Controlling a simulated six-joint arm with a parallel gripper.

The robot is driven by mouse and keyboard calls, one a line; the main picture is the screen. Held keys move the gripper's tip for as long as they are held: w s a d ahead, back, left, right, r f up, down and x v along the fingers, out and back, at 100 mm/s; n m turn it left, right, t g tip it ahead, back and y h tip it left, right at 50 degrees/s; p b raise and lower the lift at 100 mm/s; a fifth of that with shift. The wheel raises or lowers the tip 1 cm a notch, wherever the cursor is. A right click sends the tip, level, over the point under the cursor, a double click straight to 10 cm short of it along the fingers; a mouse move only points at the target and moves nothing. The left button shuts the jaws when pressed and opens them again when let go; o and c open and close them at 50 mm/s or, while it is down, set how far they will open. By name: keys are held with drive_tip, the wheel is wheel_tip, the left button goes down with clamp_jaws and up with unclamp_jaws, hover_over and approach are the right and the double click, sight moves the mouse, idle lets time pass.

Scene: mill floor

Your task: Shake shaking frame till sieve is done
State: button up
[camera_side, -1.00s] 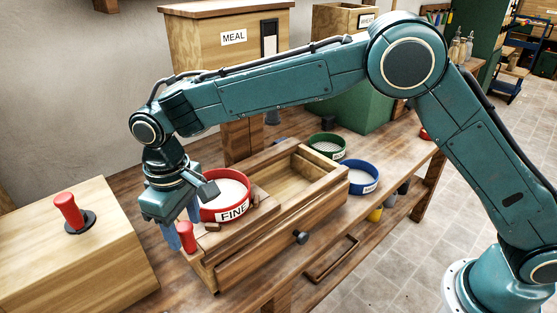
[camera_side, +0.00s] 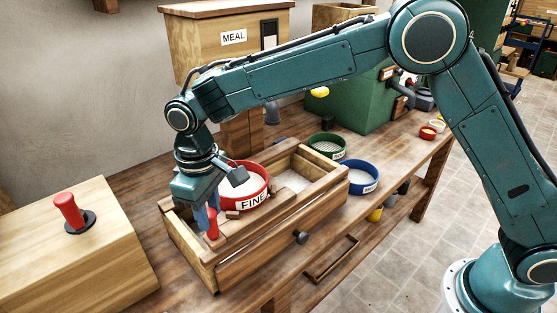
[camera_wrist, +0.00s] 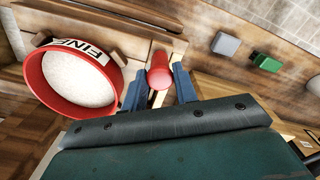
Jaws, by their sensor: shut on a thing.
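The red sieve labelled FINE (camera_side: 264,192) sits in the wooden shaking frame (camera_side: 245,226) on top of an open wooden box (camera_side: 225,272). White meal (camera_wrist: 80,78) still covers the sieve's floor in the wrist view. A red upright handle (camera_side: 212,226) stands at the frame's near left end. My gripper (camera_side: 206,220) is shut on this handle from above; the wrist view shows the handle (camera_wrist: 159,70) between the two blue fingers. Some white meal (camera_side: 292,180) shows in the box beyond the sieve. The box floor under the sieve is hidden.
A green sieve (camera_side: 327,146) and a blue sieve (camera_side: 361,178) stand on the bench right of the box. A wooden block with a red knob (camera_side: 69,210) is at left. The MEAL bin (camera_side: 228,60) and a green machine (camera_side: 360,105) stand behind.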

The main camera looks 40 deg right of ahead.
drive_tip(key=shift+d, duration=3)
drive_tip(key=a, duration=0.9)
drive_tip(key=shift+a, duration=0.35)
drive_tip(key=shift+d, duration=4.85)
drive_tip(key=shift+a, duration=0.1)
